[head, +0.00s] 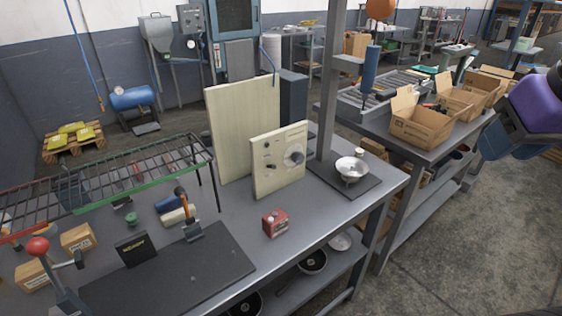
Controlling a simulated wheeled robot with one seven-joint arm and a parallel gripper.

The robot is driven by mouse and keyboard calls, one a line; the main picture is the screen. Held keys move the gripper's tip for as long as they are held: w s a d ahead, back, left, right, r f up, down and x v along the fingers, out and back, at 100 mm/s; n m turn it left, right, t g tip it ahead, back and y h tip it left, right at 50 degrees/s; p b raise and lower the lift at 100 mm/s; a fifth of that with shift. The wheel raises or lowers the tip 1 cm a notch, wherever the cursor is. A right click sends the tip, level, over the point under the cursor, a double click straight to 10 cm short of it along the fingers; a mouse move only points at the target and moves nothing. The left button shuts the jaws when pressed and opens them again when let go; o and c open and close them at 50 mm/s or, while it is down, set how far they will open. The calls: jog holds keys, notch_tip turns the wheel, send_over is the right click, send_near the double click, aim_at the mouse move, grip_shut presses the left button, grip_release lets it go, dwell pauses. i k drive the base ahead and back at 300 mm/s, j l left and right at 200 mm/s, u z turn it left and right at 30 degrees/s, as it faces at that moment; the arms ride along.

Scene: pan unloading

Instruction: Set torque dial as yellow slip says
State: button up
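A cream upright panel (262,180) stands on the grey workbench, facing the front. On its right half is a round grey dial (293,156) with a dark centre. Small dark knobs or marks sit to the dial's left. The dial's markings and pointer are too small to read. I cannot make out a yellow slip in this view. A purple and dark blue part of my arm shows at the right edge, well away from the panel. My gripper's fingers do not show.
A red box (275,222) stands in front of the panel. A metal bowl (351,169) sits on a dark plate beside a grey post (332,85). A taller cream board (243,125) stands behind. A wire rack (130,172) and dark mat (170,275) are at left.

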aim_at(297, 157)
jog(key=i+l+u, duration=0.2)
jog(key=l+u, duration=0.2)
jog(key=l, duration=0.15)
jog(key=i+l+u, duration=0.1)
jog(key=l+u, duration=0.25)
jog(key=l, duration=0.15)
jog(key=l+u, duration=0.4)
jog(key=l, duration=0.2)
